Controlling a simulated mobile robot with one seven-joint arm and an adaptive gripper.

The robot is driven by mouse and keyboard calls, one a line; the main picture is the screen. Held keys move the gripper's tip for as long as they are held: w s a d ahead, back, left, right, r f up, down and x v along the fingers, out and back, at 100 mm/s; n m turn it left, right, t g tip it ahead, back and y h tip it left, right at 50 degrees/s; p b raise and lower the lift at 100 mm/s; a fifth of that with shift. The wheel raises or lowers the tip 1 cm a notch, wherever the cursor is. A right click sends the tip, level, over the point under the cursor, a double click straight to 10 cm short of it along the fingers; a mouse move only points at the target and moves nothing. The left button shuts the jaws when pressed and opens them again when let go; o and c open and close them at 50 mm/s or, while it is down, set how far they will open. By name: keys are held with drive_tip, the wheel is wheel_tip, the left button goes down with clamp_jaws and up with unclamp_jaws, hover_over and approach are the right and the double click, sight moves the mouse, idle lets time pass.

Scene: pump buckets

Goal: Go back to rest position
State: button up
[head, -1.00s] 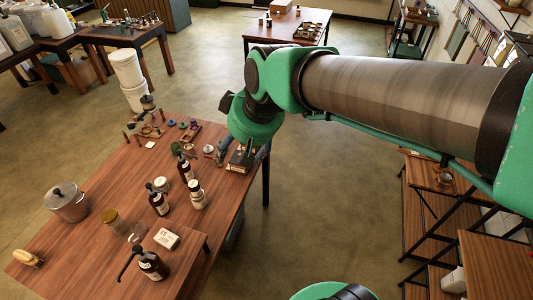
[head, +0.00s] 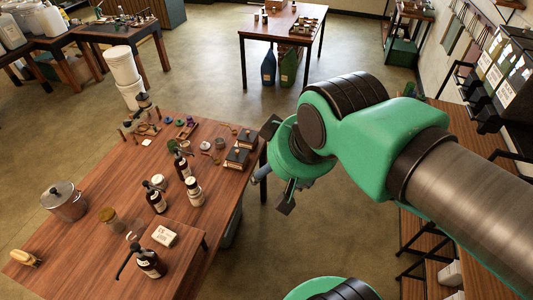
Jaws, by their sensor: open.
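My gripper (head: 272,190) is at the end of my green arm, beside the right edge of the near wooden table (head: 90,235). Its fingers are spread and it looks empty. It hangs over the floor, apart from the things on the table. Two small dark boxes (head: 241,148) sit at the table's right corner, just left of my gripper. Part of the gripper is hidden behind the green wrist.
Brown bottles (head: 149,263), a lidded pot (head: 64,200) and a white box (head: 164,236) stand on the near table. White buckets (head: 123,66) stand behind it. A shelf (head: 425,240) is at the right. Open floor (head: 340,230) lies between.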

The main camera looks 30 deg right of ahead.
wheel_tip(320, 180, down, 16)
drive_tip(key=b, duration=1.5)
drive_tip(key=shift+r+b, duration=0.2)
drive_tip(key=shift+b, duration=0.1)
